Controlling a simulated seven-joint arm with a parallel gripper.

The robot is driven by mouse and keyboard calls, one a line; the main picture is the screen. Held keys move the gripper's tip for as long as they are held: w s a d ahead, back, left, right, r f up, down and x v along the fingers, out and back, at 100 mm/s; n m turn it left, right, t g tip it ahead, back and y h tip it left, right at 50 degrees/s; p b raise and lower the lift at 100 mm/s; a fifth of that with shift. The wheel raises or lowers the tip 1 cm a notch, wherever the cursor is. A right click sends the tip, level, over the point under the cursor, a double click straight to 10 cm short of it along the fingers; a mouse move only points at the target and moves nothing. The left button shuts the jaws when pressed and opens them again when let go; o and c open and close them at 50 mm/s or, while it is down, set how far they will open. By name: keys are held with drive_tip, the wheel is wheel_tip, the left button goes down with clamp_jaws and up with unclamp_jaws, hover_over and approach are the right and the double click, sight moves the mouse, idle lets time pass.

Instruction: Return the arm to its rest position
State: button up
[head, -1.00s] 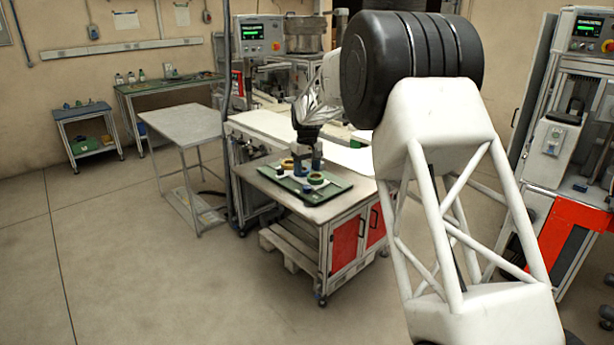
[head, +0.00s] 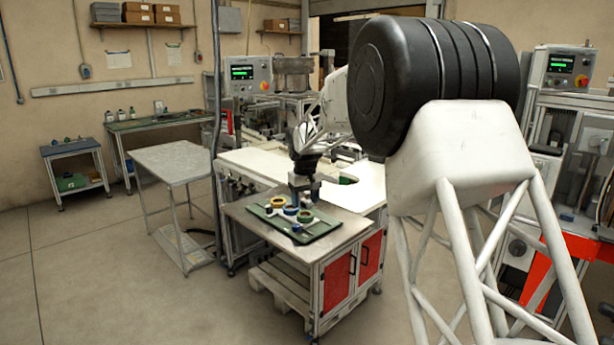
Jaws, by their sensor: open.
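My gripper (head: 305,199) is at the end of my white and black arm, above the back right part of a green tray on a cart. It is small in the head view; it is open, and no reel shows held in it. The tray (head: 318,233) holds several tape reels. A yellow-rimmed reel (head: 278,201), a blue and white reel (head: 290,210) and a green-rimmed reel (head: 305,216) lie there. Small dark and blue pieces lie beside them. The gripper's fingertips are too small to see clearly.
The cart (head: 352,226) has a grey top and red doors. A white worktop (head: 240,168) stands right behind it. A bare grey table (head: 172,158) stands to the left. A machine with red panels (head: 585,262) stands at the right. The floor at the left is clear.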

drive_tip(key=s+d+r+m, duration=0.1)
drive_tip(key=s+d+r, duration=0.25)
drive_tip(key=s, duration=0.65)
drive_tip(key=s+d+r+m+t, duration=0.1)
drive_tip(key=s+d+r, duration=0.3)
drive_tip(key=s, duration=0.5)
drive_tip(key=s+d+r+m, duration=0.1)
drive_tip(key=s+d+r, duration=0.3)
drive_tip(key=s, duration=0.6)
drive_tip(key=s+d+f+m, duration=0.1)
drive_tip(key=s+d+f, duration=0.3)
drive_tip(key=s, duration=1.1)
drive_tip(key=s+d+f+m+t, duration=0.1)
drive_tip(key=s+d+f, duration=0.3)
drive_tip(key=s, duration=1.2)
drive_tip(key=shift+f+m, duration=0.3)
drive_tip(key=shift+f, duration=0.15)
